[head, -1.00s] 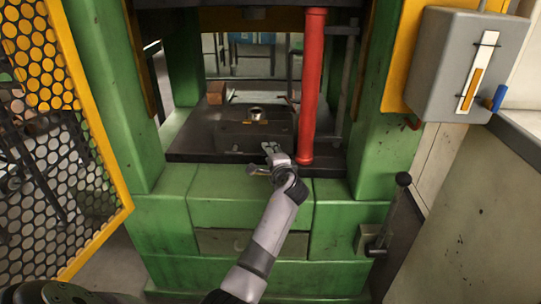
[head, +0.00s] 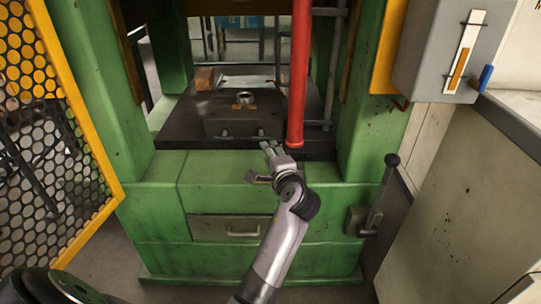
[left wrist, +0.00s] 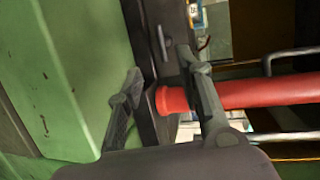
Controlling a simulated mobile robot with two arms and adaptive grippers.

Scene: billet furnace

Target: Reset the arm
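My left gripper (head: 272,147) is in front of the green press, by the front edge of its dark bed (head: 180,140) and left of the foot of the red pipe (head: 299,80). In the left wrist view the two fingers of the left gripper (left wrist: 160,64) stand apart with nothing held between them. The red pipe (left wrist: 260,92) shows behind the right finger there; I cannot tell how close it is. My right gripper is in neither view.
A dark block (head: 230,122) with a metal ring sits on the bed, with a brownish block (head: 205,78) behind. A lever (head: 379,200) stands on the right, below a grey control box (head: 435,50). A yellow mesh guard (head: 50,130) is on the left.

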